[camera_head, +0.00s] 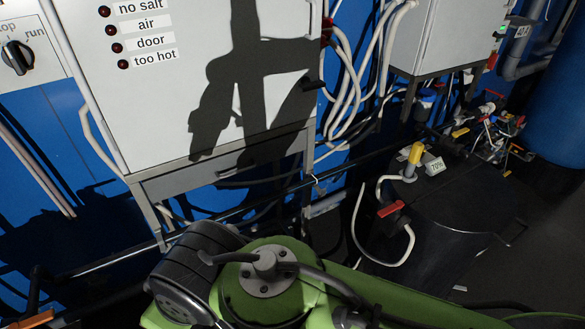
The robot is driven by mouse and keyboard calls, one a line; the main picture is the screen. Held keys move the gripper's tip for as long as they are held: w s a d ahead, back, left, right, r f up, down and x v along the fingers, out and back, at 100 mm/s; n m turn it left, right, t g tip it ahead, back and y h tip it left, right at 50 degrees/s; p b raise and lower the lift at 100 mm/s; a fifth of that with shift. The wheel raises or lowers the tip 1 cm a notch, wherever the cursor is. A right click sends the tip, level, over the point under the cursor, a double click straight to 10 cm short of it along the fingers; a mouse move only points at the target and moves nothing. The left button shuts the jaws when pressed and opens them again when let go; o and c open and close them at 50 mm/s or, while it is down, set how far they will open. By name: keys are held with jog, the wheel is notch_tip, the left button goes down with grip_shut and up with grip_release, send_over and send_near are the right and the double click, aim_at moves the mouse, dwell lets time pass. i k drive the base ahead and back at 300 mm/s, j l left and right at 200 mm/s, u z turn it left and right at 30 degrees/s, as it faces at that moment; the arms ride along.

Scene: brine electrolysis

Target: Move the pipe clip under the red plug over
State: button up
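A red plug-like piece (391,209) sits right of centre, at a dark fitting beside a black drum-like vessel (465,198). A white hose (404,250) loops below the red piece, and another white length runs up its left side. A pipe clip under the red piece cannot be made out; that spot is dark and small. Other red bits show at the far right, so I cannot tell for sure which one is the red plug. My gripper is not in view; only my green arm shows along the bottom.
A grey cabinet (205,80) with warning lamps stands on legs at the upper left. A second cabinet (438,35) and cables are at the upper right. A yellow-capped fitting (414,155) and a "70%" tag (435,167) stand on the vessel. Cluttered fittings (495,130) lie right.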

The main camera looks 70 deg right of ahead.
aim_at(321, 193)
jog(key=z, duration=2.4)
jog(key=i+u, duration=0.2)
jog(key=u, duration=0.15)
jog(key=i+l+u, duration=0.2)
jog(key=u, duration=0.2)
jog(key=i+l+u, duration=0.15)
jog(key=u, duration=0.2)
